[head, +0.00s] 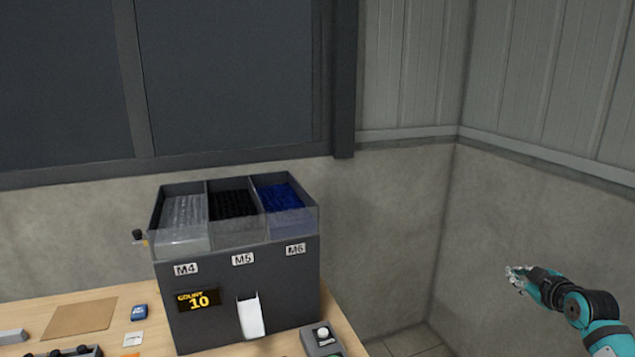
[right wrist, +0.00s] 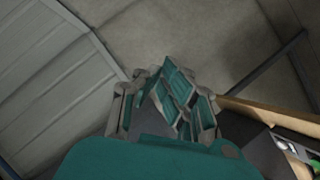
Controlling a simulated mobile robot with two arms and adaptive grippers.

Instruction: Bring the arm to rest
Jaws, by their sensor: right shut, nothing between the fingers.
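My right gripper (head: 515,280) is at the lower right of the head view, on my teal arm. It is held in the air in front of the bare wall, well to the right of the table and apart from everything. In the right wrist view the gripper (right wrist: 172,85) has its fingers together with nothing between them. My left gripper is in neither view.
A dark feeder (head: 210,320) with three bins labelled M4, M5 and M6 stands on the wooden table (head: 40,310); its display reads COUNT 10. A control box (head: 321,340) with a white button is at the table's right edge. Around my right arm is free air.

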